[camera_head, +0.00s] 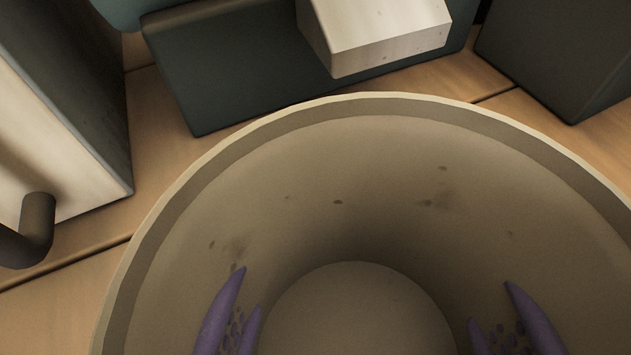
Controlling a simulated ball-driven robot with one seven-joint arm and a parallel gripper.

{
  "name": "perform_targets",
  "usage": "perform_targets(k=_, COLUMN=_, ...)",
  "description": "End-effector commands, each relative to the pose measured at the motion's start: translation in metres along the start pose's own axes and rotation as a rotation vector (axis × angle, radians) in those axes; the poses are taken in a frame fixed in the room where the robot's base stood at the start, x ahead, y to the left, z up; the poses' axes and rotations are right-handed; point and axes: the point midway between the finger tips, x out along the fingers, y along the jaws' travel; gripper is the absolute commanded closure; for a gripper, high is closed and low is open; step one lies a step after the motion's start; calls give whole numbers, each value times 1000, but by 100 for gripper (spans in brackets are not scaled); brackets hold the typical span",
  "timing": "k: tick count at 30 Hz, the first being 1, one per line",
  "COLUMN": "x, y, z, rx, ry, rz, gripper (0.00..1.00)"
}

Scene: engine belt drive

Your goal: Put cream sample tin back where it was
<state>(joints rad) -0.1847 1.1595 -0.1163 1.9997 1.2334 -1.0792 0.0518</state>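The cream sample tin (340,160) is a wide, round, open vessel that fills the lower middle of the view. I look down into its mouth and see its inner wall, marked with a few dark specks, and part of its round floor. Its near side is cut off by the bottom edge of the picture. My gripper (374,276) shows as purple fingers at the lower left and lower right, spread wide apart with nothing between them. The fingertips appear against the tin's inside; I cannot tell whether they are inside it or above it, or touch its wall.
A pale block with a dark side (75,130) and a dark bent rod (37,225) stand at the left. A dark green block (230,75) with a whitish block (375,35) lies behind the tin. A dark box (560,50) is at the upper right. Wooden planks (155,110) show between them.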

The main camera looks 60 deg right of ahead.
Motion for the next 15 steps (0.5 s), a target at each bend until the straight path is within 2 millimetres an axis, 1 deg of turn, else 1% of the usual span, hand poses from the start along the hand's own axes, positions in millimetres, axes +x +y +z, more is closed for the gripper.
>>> perform_targets(k=4, x=14, y=-5, z=-2, rx=2, ry=1, rz=0, gripper=75)
perform_targets(k=6, x=20, y=-4, z=15, rx=0, ry=0, rz=0, gripper=75)
perform_targets(k=9, x=25, y=-4, z=29, rx=1, ry=-1, rz=0, gripper=75)
perform_targets(k=15, x=24, y=-5, z=28, rx=2, ry=0, rz=-1, gripper=75)
